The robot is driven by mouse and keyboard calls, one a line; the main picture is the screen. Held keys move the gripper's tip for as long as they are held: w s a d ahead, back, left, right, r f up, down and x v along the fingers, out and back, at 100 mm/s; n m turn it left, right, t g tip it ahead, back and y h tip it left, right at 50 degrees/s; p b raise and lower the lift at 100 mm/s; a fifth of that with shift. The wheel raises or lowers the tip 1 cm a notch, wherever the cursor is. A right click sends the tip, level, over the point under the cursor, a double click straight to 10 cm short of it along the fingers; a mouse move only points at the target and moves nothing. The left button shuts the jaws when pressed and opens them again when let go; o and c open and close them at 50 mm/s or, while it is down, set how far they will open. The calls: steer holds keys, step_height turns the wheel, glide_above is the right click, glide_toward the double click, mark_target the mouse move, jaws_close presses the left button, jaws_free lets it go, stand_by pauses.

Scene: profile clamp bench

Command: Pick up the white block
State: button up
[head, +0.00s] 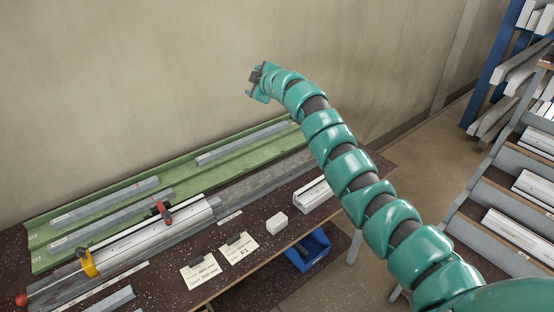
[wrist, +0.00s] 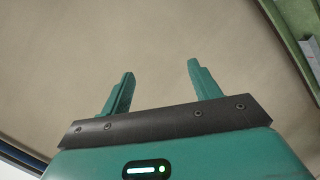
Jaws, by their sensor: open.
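The small white block (head: 276,223) sits on the dark bench top near its front edge, between the paper cards and a pale profile piece. My gripper (head: 252,86) is raised high above the back of the bench, up and left of my arm's bend, well away from the block. In the wrist view my gripper (wrist: 159,88) shows two teal fingers spread apart with nothing between them. The wrist view faces the plain wall, and the block is not in it.
A green tray (head: 105,190) with grey profiles lies along the back of the bench. A long profile with a red clamp (head: 162,211) and a yellow clamp (head: 89,263) lies before it. Cards (head: 239,249) lie left of the block. A blue bin (head: 308,250) is below. Racks stand right.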

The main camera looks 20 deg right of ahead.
steer(key=s+a+f+n+g, duration=0.1)
steer(key=s+f+n+g, duration=0.15)
steer(key=f, duration=0.35)
steer(key=s+a+f+n+g, duration=0.1)
steer(key=s+f+g, duration=0.15)
steer(key=f, duration=0.35)
steer(key=n+g+h, duration=0.3)
steer(key=n+g, duration=0.3)
steer(key=g, duration=0.3)
glide_above(277, 219)
step_height(277, 219, down, 12)
steer(key=f+p, duration=0.1)
steer(key=f, duration=0.3)
steer(key=f+p, duration=0.2)
steer(key=f, duration=0.1)
steer(key=f+p, duration=0.2)
steer(key=f, duration=0.2)
steer(key=shift+w+d+f, duration=0.1)
steer(key=shift+w+f, duration=0.2)
steer(key=shift+f, duration=0.05)
steer(key=shift+s+a+f+p, duration=0.1)
steer(key=shift+s+f+p, duration=0.05)
steer(key=shift+f+p, duration=0.75)
steer(key=shift+s+a+f+p, duration=0.15)
steer(key=shift+f+p, duration=0.4)
steer(key=shift+f, duration=0.55)
steer(key=shift+d+f, duration=0.2)
steer(key=shift+f, duration=0.5)
steer(key=shift+c, duration=0.4)
steer(key=c, duration=1.1)
